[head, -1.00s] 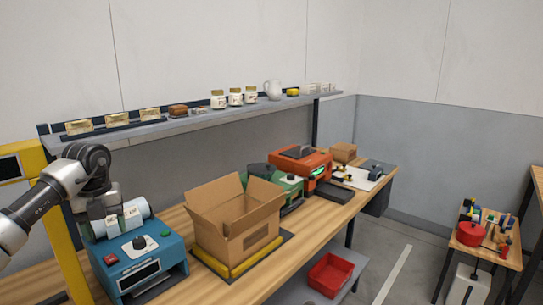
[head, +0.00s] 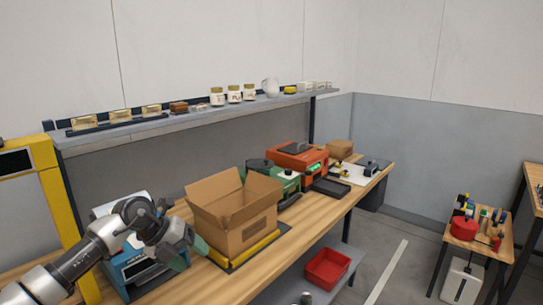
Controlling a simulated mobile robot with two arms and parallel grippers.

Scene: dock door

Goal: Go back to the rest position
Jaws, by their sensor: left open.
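My left gripper (head: 194,247) is in the lower left of the head view, in front of the blue label machine (head: 140,276) and just left of the open cardboard box. It is open, and I see nothing between its fingers. My left arm hides much of the blue machine, including most of its front. My right gripper is not clearly in view.
The open cardboard box (head: 240,225) stands on a yellow-edged scale (head: 250,250) on the wooden bench. Green and orange machines (head: 299,158) stand beyond it. A shelf (head: 200,117) with jars runs above. A red bin (head: 327,268) sits below the bench.

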